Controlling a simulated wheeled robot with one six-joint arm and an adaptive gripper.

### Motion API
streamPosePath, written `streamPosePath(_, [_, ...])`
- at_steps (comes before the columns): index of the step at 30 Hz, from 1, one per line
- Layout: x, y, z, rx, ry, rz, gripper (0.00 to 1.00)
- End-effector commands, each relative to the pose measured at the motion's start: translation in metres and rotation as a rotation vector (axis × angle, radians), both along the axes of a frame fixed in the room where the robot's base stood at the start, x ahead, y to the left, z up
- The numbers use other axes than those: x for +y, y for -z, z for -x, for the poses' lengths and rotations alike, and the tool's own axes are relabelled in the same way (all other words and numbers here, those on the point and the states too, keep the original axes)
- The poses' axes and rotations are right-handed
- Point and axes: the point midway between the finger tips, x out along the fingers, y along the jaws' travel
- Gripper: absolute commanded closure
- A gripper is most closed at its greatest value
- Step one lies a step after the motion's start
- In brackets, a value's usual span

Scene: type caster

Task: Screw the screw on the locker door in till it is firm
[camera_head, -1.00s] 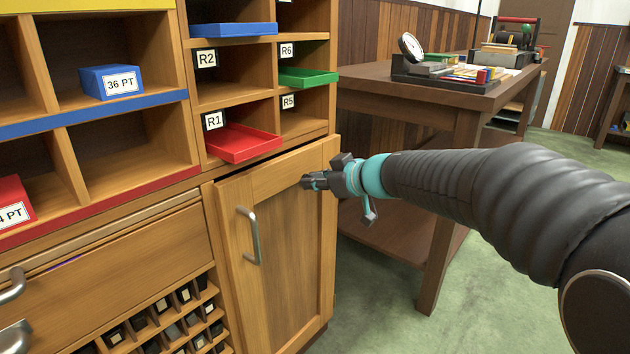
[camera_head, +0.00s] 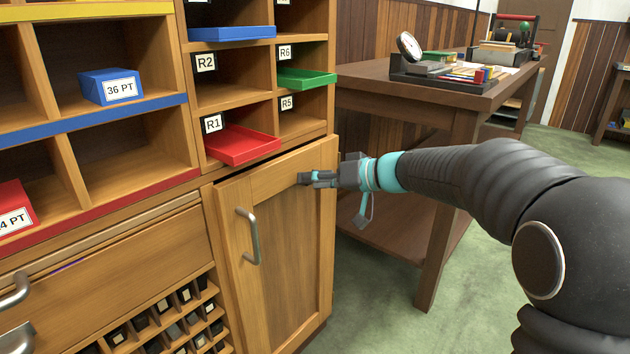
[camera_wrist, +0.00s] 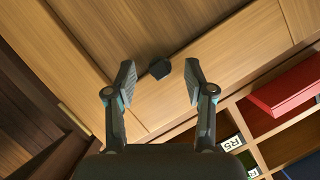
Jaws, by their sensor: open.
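The locker door (camera_head: 285,235) is a wooden panel door with a silver handle (camera_head: 249,236) on its left side. In the wrist view, a dark, blunt screw head (camera_wrist: 160,68) stands on the pale wood of the door (camera_wrist: 215,68). My gripper (camera_wrist: 160,80) is open, with one finger on each side of the screw head and visible gaps between. In the head view my gripper (camera_head: 317,179) is at the upper right of the door. The fingers hide the screw there, and I cannot tell how far it stands out.
A red tray (camera_head: 240,145) juts from the shelf just above the door. A green tray (camera_head: 307,77) is higher up. A wooden table (camera_head: 440,95) with tools stands behind my arm. Green floor is clear right of the cabinet.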

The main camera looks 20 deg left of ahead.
Motion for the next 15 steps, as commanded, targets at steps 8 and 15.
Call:
streamPosePath(8, [-0.032,-0.011,0.004,-0.003,0.004,0.000,0.46])
streamPosePath(15, [-0.076,-0.026,0.012,-0.001,0.004,0.000,0.46])
